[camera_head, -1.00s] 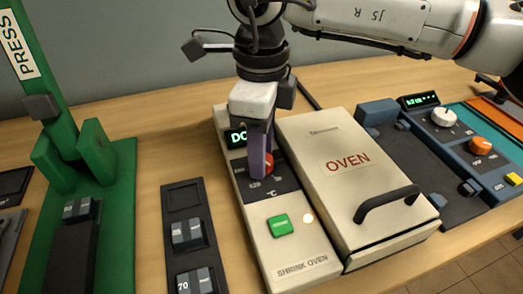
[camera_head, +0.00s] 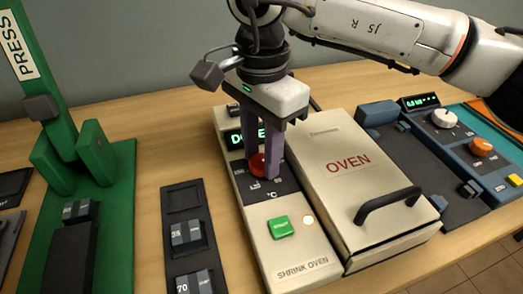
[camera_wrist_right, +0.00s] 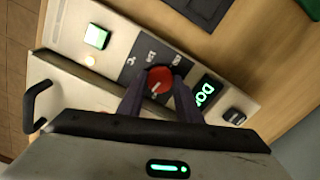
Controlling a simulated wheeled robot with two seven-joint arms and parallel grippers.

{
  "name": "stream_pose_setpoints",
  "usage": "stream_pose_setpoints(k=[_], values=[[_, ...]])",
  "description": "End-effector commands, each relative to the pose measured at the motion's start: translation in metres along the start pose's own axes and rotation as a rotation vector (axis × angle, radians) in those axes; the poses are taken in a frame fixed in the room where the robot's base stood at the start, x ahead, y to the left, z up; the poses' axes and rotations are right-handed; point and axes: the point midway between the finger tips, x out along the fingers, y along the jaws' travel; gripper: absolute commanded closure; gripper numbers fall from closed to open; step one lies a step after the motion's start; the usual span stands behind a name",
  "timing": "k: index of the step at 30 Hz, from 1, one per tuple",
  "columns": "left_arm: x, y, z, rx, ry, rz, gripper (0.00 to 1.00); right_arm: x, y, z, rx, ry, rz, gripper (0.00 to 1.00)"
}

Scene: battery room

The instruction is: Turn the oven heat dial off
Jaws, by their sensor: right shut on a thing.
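The red heat dial (camera_head: 257,163) sits on the dark control panel of the cream shrink oven (camera_head: 303,264), below its green-lit display (camera_head: 236,137). My right gripper (camera_head: 263,170) points down over the panel, its two purple-grey fingers on either side of the dial and shut on it. In the right wrist view the dial (camera_wrist_right: 158,78) shows between the fingertips, with a pale pointer mark on its face. Small labels surround the dial; they are too blurred to read fully. The fingers hide part of the display in the head view. My left gripper is not in view.
A lit green button (camera_head: 280,227) is on the oven's front panel. The oven lid (camera_head: 345,160) with black handle (camera_head: 388,203) is closed at right. A green press (camera_head: 102,235) and a dark rack (camera_head: 182,200) stand left; a blue device (camera_head: 443,148) stands right.

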Motion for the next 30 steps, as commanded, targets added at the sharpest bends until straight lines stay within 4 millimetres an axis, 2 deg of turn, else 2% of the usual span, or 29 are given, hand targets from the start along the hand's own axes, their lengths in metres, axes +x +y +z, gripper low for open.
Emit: stream_pose_setpoints(k=[9, 15, 30], values=[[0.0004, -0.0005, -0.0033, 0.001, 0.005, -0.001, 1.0, -0.0017, -0.0008, -0.0002, -0.248, 0.0, -0.004, 0.91], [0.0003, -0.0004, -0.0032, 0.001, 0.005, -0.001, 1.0, -0.002, -0.001, -0.0001, -0.35, 0.0, -0.005, 0.91], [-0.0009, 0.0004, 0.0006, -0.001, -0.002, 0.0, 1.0, -0.0023, -0.0011, 0.0, -0.423, 0.001, -0.006, 0.91]])
